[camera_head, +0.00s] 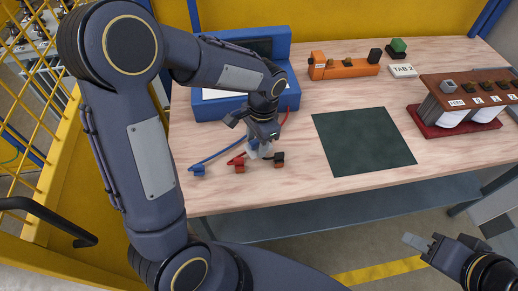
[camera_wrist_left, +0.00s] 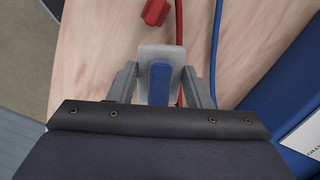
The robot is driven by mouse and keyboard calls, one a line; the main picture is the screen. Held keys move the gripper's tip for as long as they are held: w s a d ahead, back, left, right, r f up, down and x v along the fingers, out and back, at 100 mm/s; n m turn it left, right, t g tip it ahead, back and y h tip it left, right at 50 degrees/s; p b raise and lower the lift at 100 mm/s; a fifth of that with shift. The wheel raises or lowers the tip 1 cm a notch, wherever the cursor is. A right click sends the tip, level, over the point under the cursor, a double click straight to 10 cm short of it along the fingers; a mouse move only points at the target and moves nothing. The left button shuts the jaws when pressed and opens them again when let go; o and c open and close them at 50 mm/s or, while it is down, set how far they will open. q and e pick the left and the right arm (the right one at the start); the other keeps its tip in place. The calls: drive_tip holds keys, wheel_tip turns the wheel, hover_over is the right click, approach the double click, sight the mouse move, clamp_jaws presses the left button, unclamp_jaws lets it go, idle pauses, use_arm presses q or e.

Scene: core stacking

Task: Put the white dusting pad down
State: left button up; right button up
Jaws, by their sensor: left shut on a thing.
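My left gripper (camera_head: 259,140) is over the left part of the table. In the left wrist view its fingers (camera_wrist_left: 162,88) are shut on the white dusting pad (camera_wrist_left: 160,52), which has a blue grip between them. In the head view only a small pale part of the pad (camera_head: 265,152) shows below the fingers. I cannot tell whether the pad touches the table. My right gripper (camera_head: 424,244) is low at the right, off the table's front edge, and nothing shows in it. Its opening is unclear.
Red (camera_head: 238,163) and blue (camera_head: 197,169) cable ends and a black-orange block (camera_head: 279,160) lie close around the left gripper. A blue case (camera_head: 215,104) stands behind. A dark green mat (camera_head: 363,142) lies bare at the right. An orange tool (camera_head: 343,69) lies at the back.

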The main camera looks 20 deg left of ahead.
use_arm(q)
drive_tip(key=shift+d+f, duration=0.2)
drive_tip(key=shift+f, duration=0.75)
drive_tip(key=shift+d+f, duration=0.15)
drive_tip(key=shift+f, duration=0.8)
drive_tip(key=shift+f+b, duration=0.2)
drive_tip(key=shift+b, duration=0.1)
drive_tip(key=o, duration=0.9)
drive_tip(key=shift+r, duration=0.1)
drive_tip(key=r, duration=0.4)
drive_tip(key=w+r, duration=0.1)
drive_tip(key=r, duration=0.3)
drive_tip(key=r+p, duration=0.1)
drive_tip(key=r, duration=0.3)
drive_tip(key=shift+w+d+r, duration=0.1)
drive_tip(key=shift+w+d, duration=0.05)
drive_tip(key=shift+d, duration=0.25)
